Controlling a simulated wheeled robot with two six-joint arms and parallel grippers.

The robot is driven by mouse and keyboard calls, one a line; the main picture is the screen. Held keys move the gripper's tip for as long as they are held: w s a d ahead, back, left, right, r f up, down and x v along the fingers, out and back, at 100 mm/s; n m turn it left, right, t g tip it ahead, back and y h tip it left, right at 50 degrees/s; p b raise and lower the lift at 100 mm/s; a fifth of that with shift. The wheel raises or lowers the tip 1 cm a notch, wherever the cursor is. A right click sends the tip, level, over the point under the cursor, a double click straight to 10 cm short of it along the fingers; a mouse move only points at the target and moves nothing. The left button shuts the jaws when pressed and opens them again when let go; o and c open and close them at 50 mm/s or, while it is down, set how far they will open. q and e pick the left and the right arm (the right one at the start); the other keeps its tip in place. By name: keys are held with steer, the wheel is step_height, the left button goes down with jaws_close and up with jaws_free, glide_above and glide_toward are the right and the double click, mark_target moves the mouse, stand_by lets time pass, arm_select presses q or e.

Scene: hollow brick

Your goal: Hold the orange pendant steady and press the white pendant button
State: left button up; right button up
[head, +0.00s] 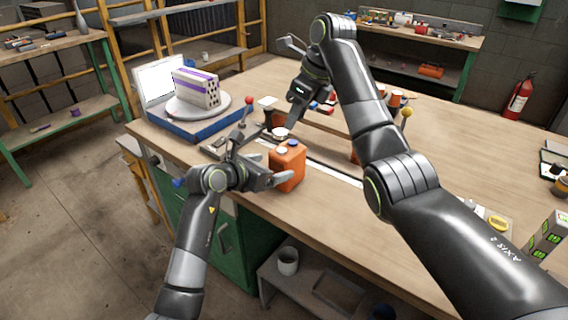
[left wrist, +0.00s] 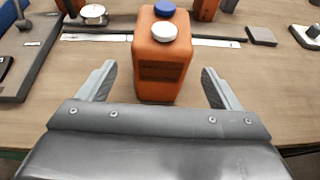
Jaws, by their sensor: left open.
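The orange pendant (head: 288,168) stands upright near the front edge of the workbench. On its top are a white button (head: 281,150) and a blue button (head: 293,143). In the left wrist view the pendant (left wrist: 160,75) shows its dark label, with the white button (left wrist: 164,32) nearer than the blue button (left wrist: 165,9). My left gripper (head: 264,160) is open at the pendant, one finger toward each side. In the left wrist view, gaps show between the fingers (left wrist: 158,75) and the pendant. My right gripper (head: 293,122) points down behind the pendant; its finger opening is unclear.
A dark object with a white round top (head: 280,133) stands behind the pendant. A red-knobbed lever (head: 248,102) rises to the left. A purple-striped hollow brick (head: 196,88) rests on a round platform at the back left. A pale strip (head: 335,173) crosses the bench.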

mark_target(284, 163)
arm_select(q)
steer(key=shift+x, duration=3.25)
steer(key=c, duration=1.3)
arm_select(e)
steer(key=shift+c, duration=0.2)
jaws_close()
